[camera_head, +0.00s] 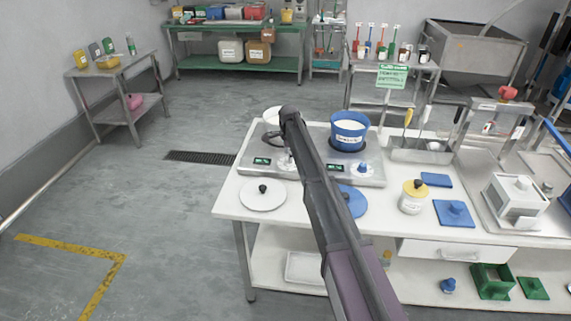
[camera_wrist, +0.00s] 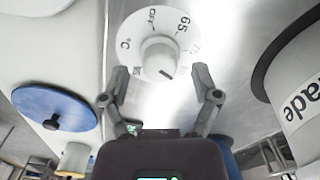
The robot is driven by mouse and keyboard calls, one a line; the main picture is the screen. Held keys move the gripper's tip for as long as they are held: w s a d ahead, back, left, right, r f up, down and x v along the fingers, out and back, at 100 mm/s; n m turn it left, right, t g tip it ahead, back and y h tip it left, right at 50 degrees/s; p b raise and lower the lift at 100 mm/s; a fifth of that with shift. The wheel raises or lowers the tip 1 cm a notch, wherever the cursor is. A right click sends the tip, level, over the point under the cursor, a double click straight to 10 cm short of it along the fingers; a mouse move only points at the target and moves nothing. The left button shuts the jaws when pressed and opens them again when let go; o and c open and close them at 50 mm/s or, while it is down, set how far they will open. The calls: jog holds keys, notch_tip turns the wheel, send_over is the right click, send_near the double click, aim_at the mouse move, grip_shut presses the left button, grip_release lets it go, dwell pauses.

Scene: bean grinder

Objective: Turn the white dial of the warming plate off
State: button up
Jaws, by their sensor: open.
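The white dial (camera_wrist: 158,30) fills the top middle of the wrist view, with OFF, 65 and °C printed around its round knob (camera_wrist: 160,57). A dark pointer mark on the knob faces the lower right, away from OFF. My gripper (camera_wrist: 161,72) is open, its two fingers on either side of the knob; I cannot tell whether they touch it. In the head view the steel warming plate (camera_head: 376,178) stands on the white table, with green displays on its front. My gripper (camera_head: 288,158) is over its left part, and my arm partly hides the left dial. A second dial (camera_head: 362,168) is at the right.
A blue pot (camera_head: 348,135) stands on the right of the plate; a light pot (camera_head: 272,117) at the left is partly hidden by my arm. A white lid (camera_head: 262,196) and a blue lid (camera_head: 355,203) lie in front. The floor left of the table is clear.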

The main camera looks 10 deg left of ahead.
jog(key=shift+f+b, duration=0.65)
jog(key=shift+f, duration=0.25)
